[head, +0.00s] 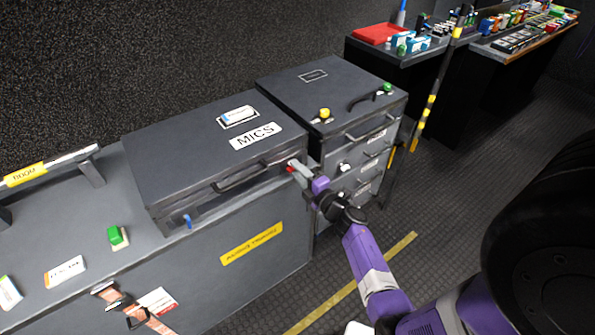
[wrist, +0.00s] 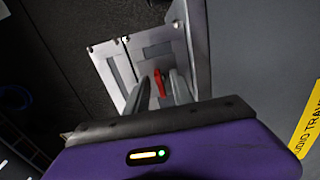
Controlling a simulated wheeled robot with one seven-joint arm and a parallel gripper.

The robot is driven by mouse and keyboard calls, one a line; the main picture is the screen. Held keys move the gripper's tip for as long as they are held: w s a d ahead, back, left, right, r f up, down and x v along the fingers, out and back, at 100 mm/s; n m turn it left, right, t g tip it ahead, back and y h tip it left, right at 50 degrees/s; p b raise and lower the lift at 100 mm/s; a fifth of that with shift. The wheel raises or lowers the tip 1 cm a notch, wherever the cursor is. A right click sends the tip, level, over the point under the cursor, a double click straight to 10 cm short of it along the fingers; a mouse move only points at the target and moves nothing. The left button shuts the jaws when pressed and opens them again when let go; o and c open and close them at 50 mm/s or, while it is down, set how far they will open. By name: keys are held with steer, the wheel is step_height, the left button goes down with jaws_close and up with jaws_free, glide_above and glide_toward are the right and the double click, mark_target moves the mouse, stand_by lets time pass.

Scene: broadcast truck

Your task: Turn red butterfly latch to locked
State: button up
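The red butterfly latch (head: 290,169) is on the front of the dark MICS case (head: 208,118), near its right end. In the wrist view the red latch (wrist: 159,83) shows as a narrow red tab beside a grey metal plate. My gripper (head: 300,171) is right at the latch, reaching in from the right. In the wrist view my gripper (wrist: 157,90) is open, with one finger on each side of the red tab and a gap visible between them. I cannot tell whether a finger touches it. The head view hides part of the latch behind the fingers.
A blue latch (head: 188,221) is on the case's left front, and a handle (head: 240,178) lies between the latches. A drawer case (head: 335,85) with yellow and green knobs stands close on the right. A striped pole (head: 432,95) stands farther right. Floor in front is clear.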

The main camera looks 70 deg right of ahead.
steer(key=v, duration=0.7)
steer(key=shift+s+a+b, duration=0.25)
steer(key=shift+s+b, duration=0.1)
steer(key=shift+b, duration=0.05)
steer(key=shift+d, duration=0.1)
stand_by(0.4)
steer(key=s+a+r+m+t, duration=0.2)
steer(key=a+r+m, duration=0.7)
steer(key=a, duration=0.4)
steer(key=s+a+r+y, duration=0.2)
steer(key=s+a+y, duration=0.1)
steer(key=a, duration=0.5)
steer(key=s+a+r+m+g+y, duration=0.1)
steer(key=s+a+r+y, duration=0.1)
steer(key=s+a, duration=0.3)
steer(key=s+a+r+m+g+y, duration=0.1)
steer(key=s+a+y, duration=0.3)
steer(key=a, duration=0.8)
steer(key=shift+s+a+r+y, duration=0.35)
steer(key=shift+s+r, duration=0.25)
steer(key=shift+r, duration=0.15)
